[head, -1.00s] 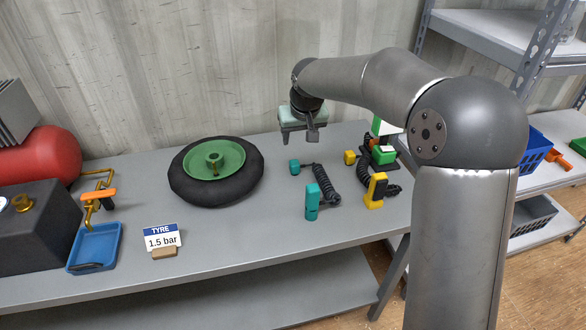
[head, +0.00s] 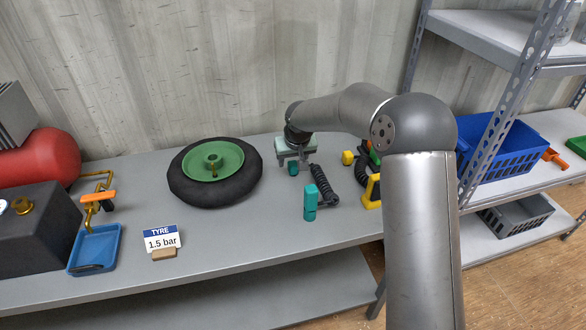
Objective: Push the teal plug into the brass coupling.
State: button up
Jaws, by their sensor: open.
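The teal plug (head: 293,169) lies on the grey bench at the far end of a dark coiled hose. A teal handle (head: 310,203) is at the hose's near end. My gripper (head: 294,162) is open and low over the bench, its fingers pointing down right at the teal plug. The gripper partly hides the plug, and I cannot tell if the fingers touch it. The brass coupling (head: 23,205) is on the front of a dark box at the far left, well away from my gripper.
A tyre with a green rim (head: 215,170) lies between the plug and the dark box (head: 40,232). A blue tray (head: 96,249) and a tyre sign (head: 162,240) are near the front edge. A yellow plug (head: 347,157) and yellow handle (head: 371,190) are just right.

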aim_at(293, 164)
jog(key=shift+d+p+x, duration=0.15)
jog(key=shift+p+x, duration=0.1)
jog(key=shift+x, duration=1.05)
jog(key=shift+d+p+x, duration=0.15)
jog(key=shift+p+x, duration=0.1)
jog(key=shift+x, duration=1.05)
jog(key=shift+w, duration=0.15)
jog(key=shift+c, duration=0.3)
jog(key=c, duration=0.9)
